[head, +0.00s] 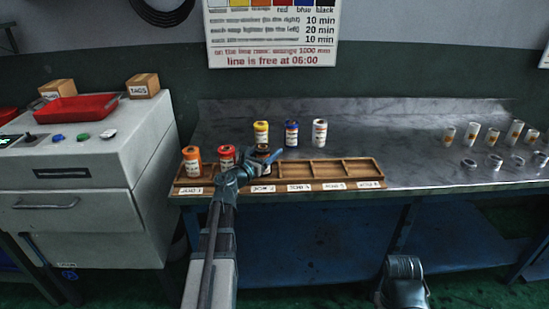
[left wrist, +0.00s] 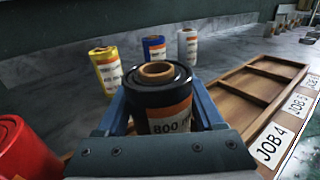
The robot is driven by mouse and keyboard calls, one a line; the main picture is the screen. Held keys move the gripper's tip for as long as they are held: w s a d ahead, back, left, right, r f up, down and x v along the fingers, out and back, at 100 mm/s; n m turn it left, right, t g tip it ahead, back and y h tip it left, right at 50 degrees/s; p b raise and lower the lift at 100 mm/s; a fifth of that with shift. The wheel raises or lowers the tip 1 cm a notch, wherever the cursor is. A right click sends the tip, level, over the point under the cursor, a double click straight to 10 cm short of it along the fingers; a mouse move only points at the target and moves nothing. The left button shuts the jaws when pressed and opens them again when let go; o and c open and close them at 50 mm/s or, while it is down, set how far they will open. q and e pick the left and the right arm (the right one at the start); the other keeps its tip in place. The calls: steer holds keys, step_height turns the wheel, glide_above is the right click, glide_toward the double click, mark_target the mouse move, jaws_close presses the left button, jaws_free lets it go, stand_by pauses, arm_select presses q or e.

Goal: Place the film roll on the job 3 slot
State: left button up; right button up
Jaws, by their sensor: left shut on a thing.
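My left gripper (head: 261,165) is shut on a black film roll (head: 262,151) with a brown core and an orange-and-white label. In the left wrist view the black roll (left wrist: 160,98) is upright between the blue fingers. It is over the wooden rack (head: 328,180), at the third slot from the left, just right of the red roll. The label (head: 263,188) in front of that slot is small and blurred. The roll's lower end is hidden, so I cannot tell whether it touches the slot floor.
The orange roll (head: 192,161) and red roll (head: 226,158) stand in the first two slots. Yellow (head: 261,133), blue (head: 291,133) and white (head: 319,132) rolls stand behind the rack. The JOB 4 slot (left wrist: 238,92) and those right of it are empty.

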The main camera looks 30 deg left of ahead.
arm_select(q)
steer(key=shift+a, duration=0.1)
steer(key=shift+f, duration=0.1)
steer(key=o, duration=1.5)
steer(key=shift+o, duration=0.2)
steer(key=s, duration=1.2)
steer(key=shift+s+a, duration=0.1)
steer(key=shift+a, duration=0.1)
